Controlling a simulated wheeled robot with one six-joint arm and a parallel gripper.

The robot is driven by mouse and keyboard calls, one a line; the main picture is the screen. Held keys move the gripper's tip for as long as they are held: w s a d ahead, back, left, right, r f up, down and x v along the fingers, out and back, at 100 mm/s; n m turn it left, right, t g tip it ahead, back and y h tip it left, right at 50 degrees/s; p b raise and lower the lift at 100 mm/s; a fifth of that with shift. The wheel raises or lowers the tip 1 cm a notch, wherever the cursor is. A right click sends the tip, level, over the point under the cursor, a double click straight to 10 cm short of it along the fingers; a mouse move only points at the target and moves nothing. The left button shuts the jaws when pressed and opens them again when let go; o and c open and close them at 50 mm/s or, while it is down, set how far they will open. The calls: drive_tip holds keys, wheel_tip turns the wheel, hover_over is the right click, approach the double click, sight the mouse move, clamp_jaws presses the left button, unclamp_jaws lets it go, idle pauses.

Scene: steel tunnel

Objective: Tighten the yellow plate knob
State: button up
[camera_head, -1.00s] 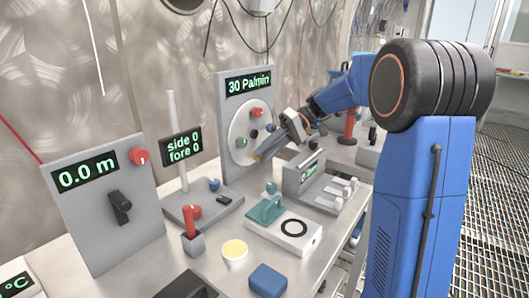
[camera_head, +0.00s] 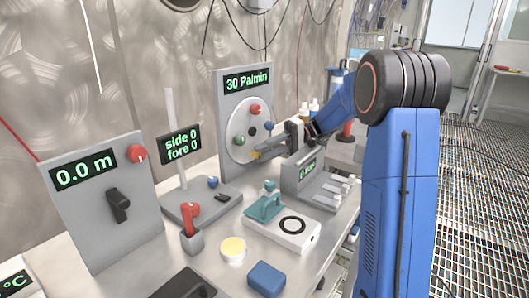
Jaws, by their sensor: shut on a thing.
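The round white plate (camera_head: 234,124) is mounted upright on a grey panel (camera_head: 224,85) whose display reads 30 Pa/min. It carries a red knob (camera_head: 255,109), a blue knob (camera_head: 268,126), a green knob (camera_head: 239,141) and a yellow knob (camera_head: 256,155) near its lower edge. My gripper (camera_head: 262,151) reaches in from the right and is shut on the yellow knob. The fingers cover part of the knob, so its exact angle cannot be told.
A small device (camera_head: 293,180) with a display stands just below my wrist. A post with a side/fore display (camera_head: 181,145) and a 0.0 m panel (camera_head: 92,215) stand to the left.

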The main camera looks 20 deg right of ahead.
drive_tip(key=o, duration=1)
drive_tip(key=shift+o, duration=0.2)
drive_tip(key=shift+r+n+t+h, duration=0.25)
drive_tip(key=shift+n+t+h, duration=0.05)
drive_tip(key=shift+h, duration=0.5)
drive_tip(key=h, duration=0.1)
drive_tip(key=t+h, duration=0.1)
drive_tip(key=n+h, duration=0.1)
drive_tip(key=shift+s+a+r, duration=0.15)
drive_tip(key=shift+a+r, duration=0.15)
drive_tip(key=shift+r, duration=0.05)
drive_tip(key=t+h, duration=0.1)
drive_tip(key=n+t+h, duration=0.1)
drive_tip(key=h, duration=0.1)
drive_tip(key=t+h, duration=0.1)
drive_tip(key=h, duration=0.1)
drive_tip(key=shift+s+a+r+n+t, duration=0.3)
drive_tip(key=shift+a, duration=0.1)
drive_tip(key=shift+d+r+h, duration=0.1)
drive_tip(key=shift+r+h, duration=0.05)
drive_tip(key=shift+h, duration=0.25)
drive_tip(key=v, duration=1.7)
drive_tip(key=shift+s, duration=0.2)
